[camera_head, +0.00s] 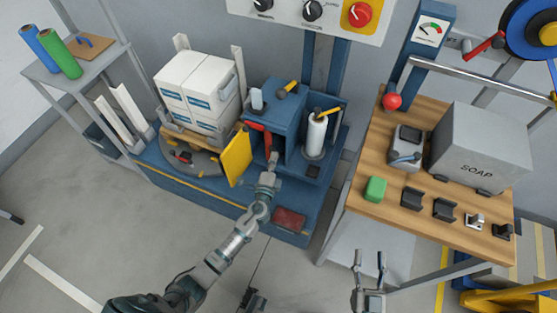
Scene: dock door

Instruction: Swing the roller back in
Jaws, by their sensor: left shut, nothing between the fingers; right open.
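A blue wrapping machine (278,108) stands at the centre. A white upright roller or film roll (316,137) stands at its right side, with a yellow handle (328,114) near its top. I cannot tell which part is the swinging roller. A yellow panel (238,157) stands out at an angle from the machine's front left. My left gripper (273,160) is shut and empty in front of the machine, right of the yellow panel and left of the white roll; contact cannot be judged. My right gripper (369,259) is open and empty, low in front of the wooden bench.
White boxes (199,88) sit on a small pallet on the turntable (203,165) at left. The wooden bench (401,207) at right carries a SOAP box (478,150), a green block (375,189) and several small parts. A control panel (310,12) is above.

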